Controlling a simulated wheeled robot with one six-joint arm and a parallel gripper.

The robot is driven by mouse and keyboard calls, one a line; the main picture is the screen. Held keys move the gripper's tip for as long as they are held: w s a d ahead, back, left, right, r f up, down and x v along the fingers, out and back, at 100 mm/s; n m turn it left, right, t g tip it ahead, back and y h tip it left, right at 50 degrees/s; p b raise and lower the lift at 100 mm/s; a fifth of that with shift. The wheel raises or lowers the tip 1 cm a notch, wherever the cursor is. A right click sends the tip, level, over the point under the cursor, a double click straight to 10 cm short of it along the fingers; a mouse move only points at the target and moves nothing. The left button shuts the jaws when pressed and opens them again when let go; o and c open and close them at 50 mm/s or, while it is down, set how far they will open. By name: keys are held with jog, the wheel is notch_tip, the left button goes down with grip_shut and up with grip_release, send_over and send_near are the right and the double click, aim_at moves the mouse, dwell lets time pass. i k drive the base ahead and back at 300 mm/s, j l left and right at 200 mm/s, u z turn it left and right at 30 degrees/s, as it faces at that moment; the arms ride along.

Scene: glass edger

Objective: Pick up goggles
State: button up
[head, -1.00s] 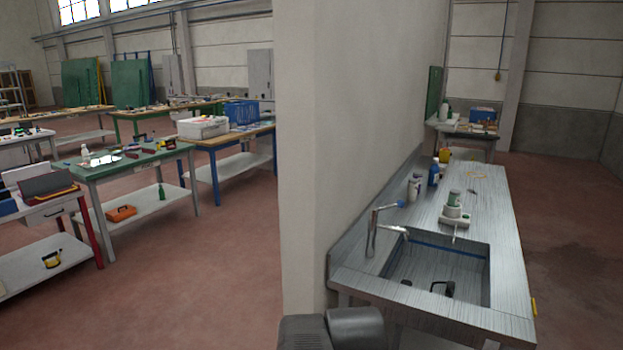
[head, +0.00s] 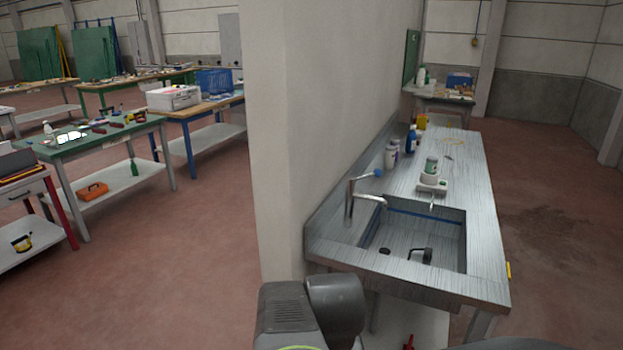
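I cannot make out the goggles for certain. A small yellowish, thin-outlined item (head: 453,141) lies on the far part of the steel sink counter (head: 340,256); it is too small to identify. A black item (head: 421,255) sits in the sink basin (head: 400,238), and I cannot tell what it is. My gripper is out of view; only a dark grey part of my arm shows at the bottom of the head view.
A wall end (head: 285,130) stands left of the counter. A tap (head: 352,200), bottles (head: 411,141) and a green-and-white container (head: 431,167) stand on the counter. Workbenches (head: 90,145) are at left. Floor is open between wall and benches, and right of the counter.

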aim_at(428, 252)
jog(key=z, duration=1.1)
